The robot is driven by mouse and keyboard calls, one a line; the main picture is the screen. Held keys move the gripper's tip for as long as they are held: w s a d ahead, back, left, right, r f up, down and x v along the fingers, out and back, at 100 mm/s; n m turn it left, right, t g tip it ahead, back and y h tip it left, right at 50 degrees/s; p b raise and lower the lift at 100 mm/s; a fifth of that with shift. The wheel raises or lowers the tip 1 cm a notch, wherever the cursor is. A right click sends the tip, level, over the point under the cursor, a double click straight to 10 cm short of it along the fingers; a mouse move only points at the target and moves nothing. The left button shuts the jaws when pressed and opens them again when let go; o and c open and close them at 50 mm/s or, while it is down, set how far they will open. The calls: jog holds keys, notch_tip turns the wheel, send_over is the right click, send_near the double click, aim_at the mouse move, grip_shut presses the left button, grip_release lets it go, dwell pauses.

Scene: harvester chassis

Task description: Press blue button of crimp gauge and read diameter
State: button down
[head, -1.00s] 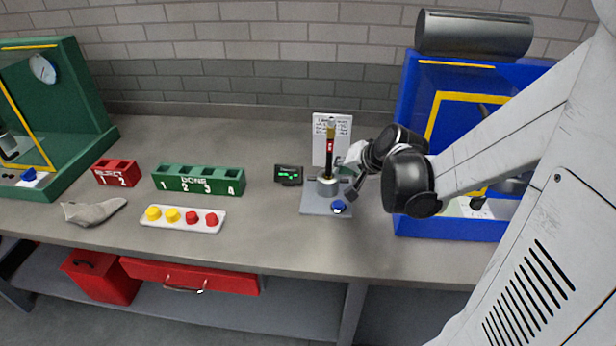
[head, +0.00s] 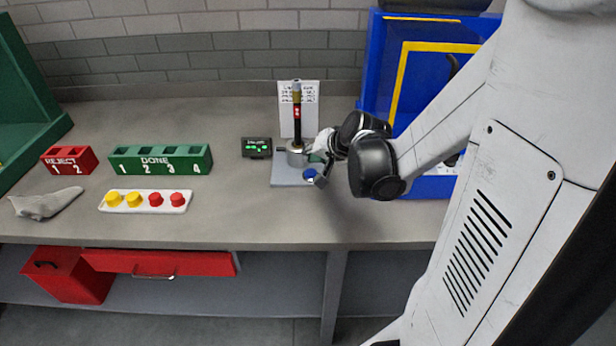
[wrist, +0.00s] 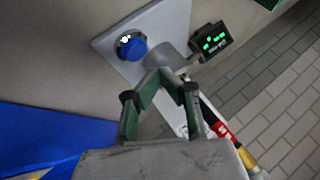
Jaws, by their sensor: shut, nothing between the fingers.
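The crimp gauge has a light grey base plate (head: 283,182) with a round blue button (head: 310,174) near its front right. A grey cylinder stands on the plate, holding an upright black fitting with a red band and brass top (head: 297,112). The gauge's dark display (head: 256,147) shows green digits, too small to read; it also shows rotated in the wrist view (wrist: 211,40). My gripper (head: 321,181) is shut and empty, close beside the button. In the wrist view, the fingertips (wrist: 163,73) lie below and right of the blue button (wrist: 131,47), seemingly apart from it; height is unclear.
A white sheet (head: 312,108) stands behind the gauge. A blue frame (head: 374,75) is at right behind my arm. The green DONE rack (head: 160,160), red REJECT rack (head: 68,160) and a white tray (head: 145,208) with yellow and red pieces are at left.

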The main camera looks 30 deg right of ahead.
aim_at(312, 172)
jog(key=shift+f+b, duration=0.45)
jog(key=shift+f, duration=0.35)
jog(key=shift+f, duration=0.1)
dwell(0.8)
jog(key=shift+f+b, duration=0.35)
jog(key=shift+b, duration=0.1)
jog(key=shift+f+b, duration=0.45)
dwell(0.6)
jog(key=shift+r, duration=0.1)
jog(key=shift+r+p, duration=0.65)
jog(key=shift+r, duration=0.15)
jog(key=shift+r, duration=0.1)
jog(key=shift+r+p, duration=1.9)
jog(key=shift+r, duration=0.55)
